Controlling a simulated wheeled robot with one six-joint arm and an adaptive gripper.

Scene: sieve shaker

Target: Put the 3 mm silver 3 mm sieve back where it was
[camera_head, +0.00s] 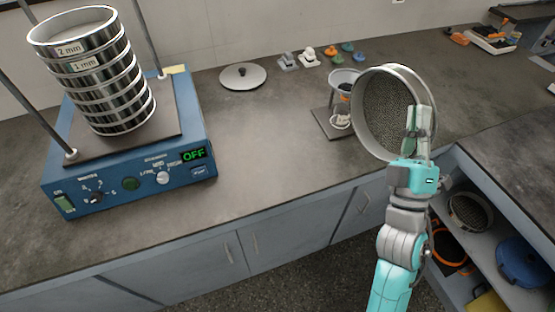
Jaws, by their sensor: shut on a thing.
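A silver sieve (384,112) with a round metal rim and a coarse mesh is held up on edge in the air, its mesh facing me. My gripper (419,130) is shut on the rim at the sieve's right side. No size label shows on this sieve. The stack of silver sieves (101,80) stands on the blue shaker (130,180) at the left, with labels 2 mm and 1 mm on its top two rings. The shaker's display reads OFF.
An open shelf unit (492,265) at the lower right holds another sieve (470,211), an orange ring (447,248) and a blue pan (525,262). A metal lid (242,76) lies on the bench (265,130). A bowl on a small scale (328,124) stands behind the held sieve.

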